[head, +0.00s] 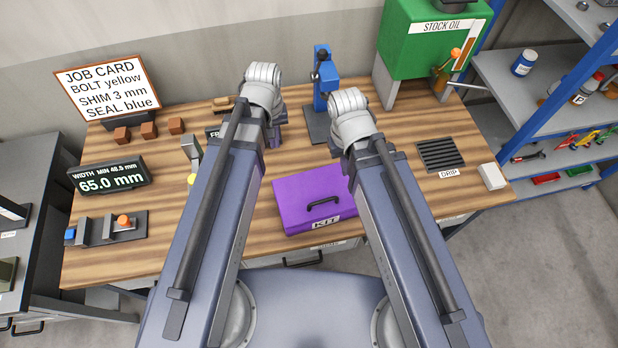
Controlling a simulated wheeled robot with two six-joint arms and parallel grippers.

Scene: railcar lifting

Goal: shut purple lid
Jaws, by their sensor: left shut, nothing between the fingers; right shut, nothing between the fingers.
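The purple lid (296,193) is on the box labelled KIT (326,223), near the front middle of the wooden bench. The lid lies flat over the box, with a dark handle on top, and looks closed. Its right edge is partly hidden by my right arm. My two arms reach up over the bench on either side of the lid. My left and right grippers do not show; the arms' own links hide them or they are out of sight.
A job card (108,88) and a width display (110,176) stand at the left. A blue press (324,75) and a green stock oil tank (425,45) stand at the back. A drip grate (440,154) lies at the right.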

